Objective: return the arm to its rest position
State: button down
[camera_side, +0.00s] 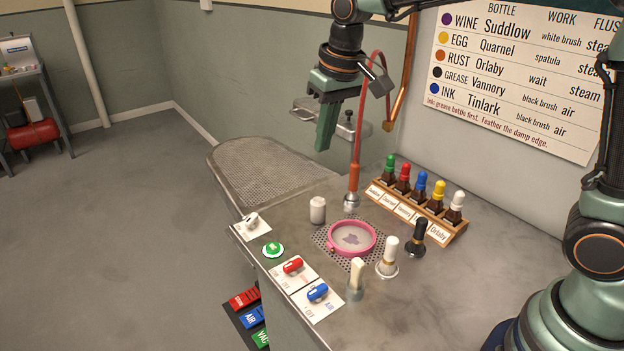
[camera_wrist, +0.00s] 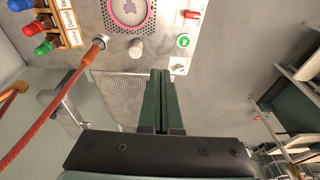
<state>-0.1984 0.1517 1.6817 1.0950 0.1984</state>
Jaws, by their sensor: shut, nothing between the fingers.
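My gripper (camera_side: 325,128) hangs in the air above the perforated board, pointing down, in the side view. Its green fingers are together with nothing between them. In the wrist view the closed fingers of my gripper (camera_wrist: 157,75) point toward the worktop. The gripper touches nothing that I can see. My arm reaches across the top of the side view from the base at the lower right.
A red hose with an orange nozzle (camera_side: 353,178) hangs close to the gripper's right. Below are a white jar (camera_side: 317,209), a pink hoop (camera_side: 352,239), brushes (camera_side: 387,256) and a rack of dropper bottles (camera_side: 420,205). A wall chart (camera_side: 515,75) stands behind.

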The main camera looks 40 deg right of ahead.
jog(key=s+d+t, duration=0.1)
jog(key=s+d, duration=0.3)
jog(key=s, duration=0.3)
jog(key=s+d+t, duration=0.2)
jog(key=s+d, duration=0.2)
jog(key=s, duration=0.4)
jog(key=shift+d, duration=0.4)
jog(key=shift+s, duration=0.1)
